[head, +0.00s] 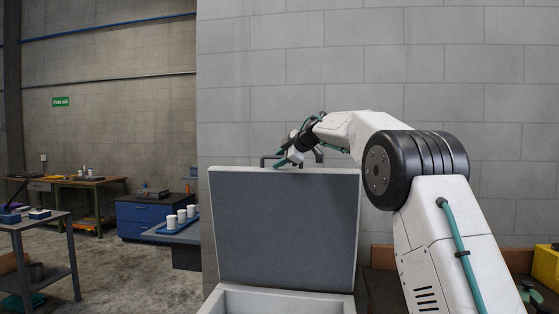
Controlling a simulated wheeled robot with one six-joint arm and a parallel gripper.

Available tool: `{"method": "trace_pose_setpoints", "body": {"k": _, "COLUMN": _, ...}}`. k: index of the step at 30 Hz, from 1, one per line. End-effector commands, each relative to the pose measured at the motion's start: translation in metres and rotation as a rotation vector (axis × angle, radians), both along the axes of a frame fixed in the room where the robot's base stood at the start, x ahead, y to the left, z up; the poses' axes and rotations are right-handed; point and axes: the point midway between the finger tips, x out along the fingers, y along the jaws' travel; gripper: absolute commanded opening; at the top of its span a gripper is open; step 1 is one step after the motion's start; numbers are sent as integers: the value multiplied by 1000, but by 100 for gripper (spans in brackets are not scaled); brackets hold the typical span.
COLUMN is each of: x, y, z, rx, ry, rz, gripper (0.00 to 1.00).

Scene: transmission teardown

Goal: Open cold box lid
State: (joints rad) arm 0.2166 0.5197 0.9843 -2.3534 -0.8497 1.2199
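The cold box (280,299) is a white box at the bottom centre of the head view. Its lid (285,228) stands raised and roughly upright at the back, with its grey inner face towards me and a white rim. A dark handle (268,158) shows above the lid's top edge. My gripper (284,162) is at the lid's top edge, close to the handle. The fingers are small and partly hidden, so I cannot tell whether they are open, shut, or touching the handle. The inside of the box is mostly out of frame.
A grey block wall (420,70) stands behind the box. To the left are a table with white cups (181,215), a blue cabinet (140,216) and a workbench (40,240). A yellow object (546,266) is at the far right. Open floor (140,275) lies left of the box.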

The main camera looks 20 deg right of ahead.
Motion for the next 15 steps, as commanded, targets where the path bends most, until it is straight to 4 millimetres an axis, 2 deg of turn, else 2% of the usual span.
{"method": "trace_pose_setpoints", "body": {"k": 8, "x": -2, "y": -6, "z": -2, "rx": -3, "ry": 5, "rz": -5, "gripper": 36}}
{"method": "trace_pose_setpoints", "body": {"k": 15, "x": -29, "y": -18, "z": 17, "rx": -1, "ry": 1, "rz": -7, "gripper": 36}}
